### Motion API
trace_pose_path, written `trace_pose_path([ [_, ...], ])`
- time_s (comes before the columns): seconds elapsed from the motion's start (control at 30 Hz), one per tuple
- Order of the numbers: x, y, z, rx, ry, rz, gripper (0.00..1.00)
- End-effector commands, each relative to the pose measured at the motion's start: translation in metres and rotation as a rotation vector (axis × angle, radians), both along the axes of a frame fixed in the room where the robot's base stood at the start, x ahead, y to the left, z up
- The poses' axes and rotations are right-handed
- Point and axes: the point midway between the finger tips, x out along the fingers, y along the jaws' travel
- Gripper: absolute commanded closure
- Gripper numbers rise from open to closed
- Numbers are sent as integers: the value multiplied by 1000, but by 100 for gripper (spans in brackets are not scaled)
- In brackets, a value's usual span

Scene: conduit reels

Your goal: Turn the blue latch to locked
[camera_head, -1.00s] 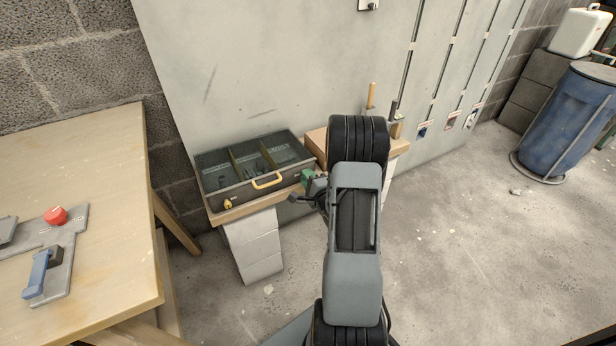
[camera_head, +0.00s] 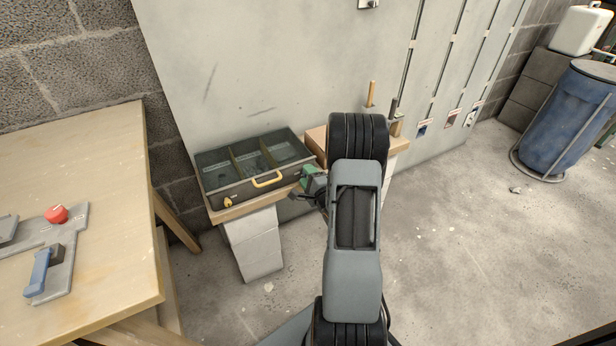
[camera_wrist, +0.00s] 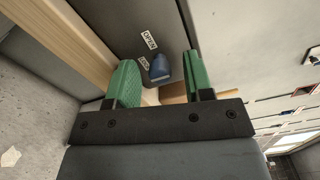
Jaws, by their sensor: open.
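The blue latch (camera_wrist: 159,68) shows in the wrist view as a small blue knob on a dark grey face, with white labels beside it. It lies between the green finger pads of my gripper (camera_wrist: 161,80). The pads are apart; I cannot tell whether either touches it. In the head view my gripper (camera_head: 313,181) is at the right front corner of the dark case (camera_head: 245,193), and the blue latch is hidden there. The case has a yellow handle (camera_head: 268,179) and a yellow latch (camera_head: 228,203) on its front.
The case rests on a wooden shelf (camera_head: 238,211) on pale blocks against a grey panel. A brown box (camera_head: 316,140) stands right of it. At left, a wooden bench (camera_head: 100,200) bears a red button (camera_head: 56,214) and a blue handle (camera_head: 39,272). Floor at right is mostly clear.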

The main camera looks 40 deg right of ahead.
Motion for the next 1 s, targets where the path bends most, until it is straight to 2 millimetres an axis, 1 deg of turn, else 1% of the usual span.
trace_pose_path([
  [0.17, -1, 0, 0, 0, 0, 0, 53],
  [0.27, -7, 0, 0, 0, 0, -2, 53],
  [0.37, -21, 2, 1, 1, 2, -2, 53],
  [0.6, -71, 8, 1, 2, 2, -6, 53],
  [0.8, -107, 13, 1, 3, 2, -5, 53],
  [1.0, -129, 17, 1, 1, 3, -2, 53],
])
